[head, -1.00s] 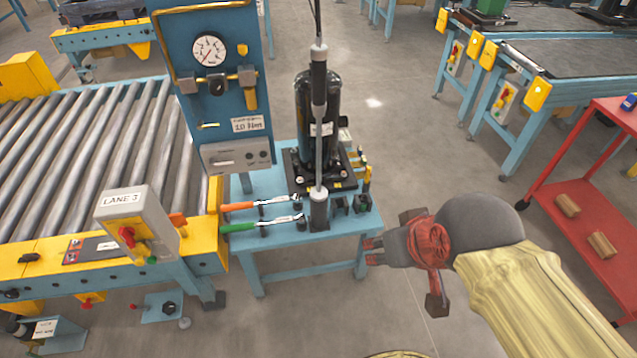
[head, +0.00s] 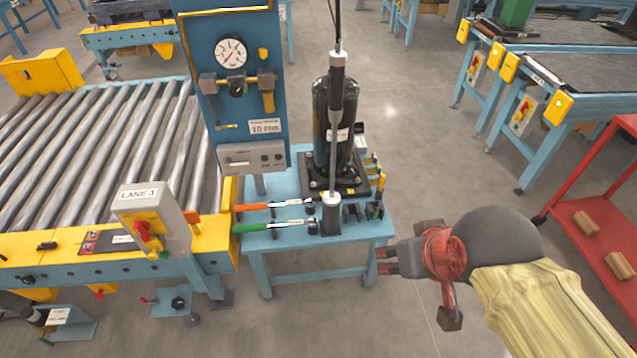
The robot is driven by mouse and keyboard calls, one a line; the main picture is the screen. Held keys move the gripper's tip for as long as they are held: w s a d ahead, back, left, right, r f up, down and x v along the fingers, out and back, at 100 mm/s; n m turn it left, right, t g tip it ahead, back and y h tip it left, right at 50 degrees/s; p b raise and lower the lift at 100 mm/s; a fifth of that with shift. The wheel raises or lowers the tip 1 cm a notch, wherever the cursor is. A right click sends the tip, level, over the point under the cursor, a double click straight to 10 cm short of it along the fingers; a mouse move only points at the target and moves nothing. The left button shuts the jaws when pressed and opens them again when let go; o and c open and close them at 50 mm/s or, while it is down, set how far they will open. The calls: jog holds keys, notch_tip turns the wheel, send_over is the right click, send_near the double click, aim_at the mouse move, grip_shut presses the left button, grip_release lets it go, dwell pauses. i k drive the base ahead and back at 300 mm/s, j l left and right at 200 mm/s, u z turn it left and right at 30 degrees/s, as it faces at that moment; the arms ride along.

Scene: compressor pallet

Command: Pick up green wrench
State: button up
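The green-handled wrench (head: 262,227) lies on the front left part of the small blue table, its metal head pointing right. An orange-handled wrench (head: 262,207) lies just behind it, roughly parallel. My gripper (head: 381,262) is to the right of the table's front right corner, with its fingers pointing left. It is apart from both wrenches. A gap shows between the fingertips, and nothing shows between them.
The blue table (head: 350,242) also carries a black compressor (head: 330,140) and an upright grey tool (head: 331,212) right of the wrenches. A blue gauge panel (head: 232,110) and roller conveyor (head: 110,140) stand left. A red cart (head: 590,215) stands right.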

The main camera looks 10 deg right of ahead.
aim_at(313, 222)
jog(key=i+j+z, duration=0.15)
jog(key=j+z, duration=0.2)
jog(key=j, duration=0.5)
jog(key=i+j+z, duration=0.1)
jog(key=j+z, duration=0.3)
jog(key=j, duration=0.45)
jog(key=j+z, duration=0.35)
jog(key=j, duration=0.5)
jog(key=k, duration=0.05)
